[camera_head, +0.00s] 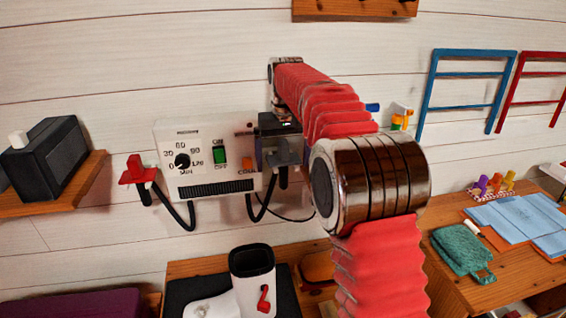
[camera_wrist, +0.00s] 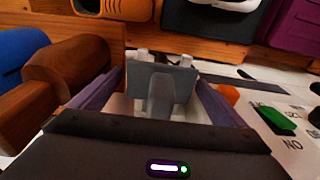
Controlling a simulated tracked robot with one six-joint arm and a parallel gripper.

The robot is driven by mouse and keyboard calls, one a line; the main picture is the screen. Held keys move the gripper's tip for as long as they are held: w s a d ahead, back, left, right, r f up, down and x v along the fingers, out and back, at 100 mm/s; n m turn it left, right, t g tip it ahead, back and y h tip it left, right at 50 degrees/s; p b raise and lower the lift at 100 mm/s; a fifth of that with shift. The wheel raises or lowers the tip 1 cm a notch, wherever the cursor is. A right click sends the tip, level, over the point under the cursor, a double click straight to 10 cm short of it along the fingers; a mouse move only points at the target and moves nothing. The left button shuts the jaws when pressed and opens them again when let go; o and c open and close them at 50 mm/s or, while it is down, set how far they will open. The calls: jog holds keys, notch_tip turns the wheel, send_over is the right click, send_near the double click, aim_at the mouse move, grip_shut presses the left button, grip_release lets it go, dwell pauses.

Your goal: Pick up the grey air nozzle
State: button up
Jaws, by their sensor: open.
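The grey air nozzle (camera_head: 284,157) hangs at the right side of the white control box in the head view, with its black hose below it. In the wrist view the grey nozzle (camera_wrist: 162,82) sits between the two purple fingers of my gripper (camera_wrist: 158,78). The fingers are open, one on each side of it, and gaps seem to show beside it. In the head view my gripper (camera_head: 275,155) is at the nozzle, partly hidden by my own arm.
The white control box (camera_head: 205,158) is on the wall, with a red nozzle (camera_head: 137,171) at its left. A white and black container (camera_head: 252,275) stands below. A green cloth (camera_head: 462,250) lies on the desk at right. In the wrist view brown and blue rounded objects (camera_wrist: 65,70) crowd the left.

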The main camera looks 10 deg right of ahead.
aim_at(283, 141)
jog(key=shift+c, duration=0.6)
jog(key=c, duration=1.1)
jog(key=shift+r, duration=0.15)
jog(key=shift+s+r, duration=0.15)
jog(key=shift+r, duration=3.3)
jog(key=s, duration=1.9)
jog(key=shift+s, duration=0.35)
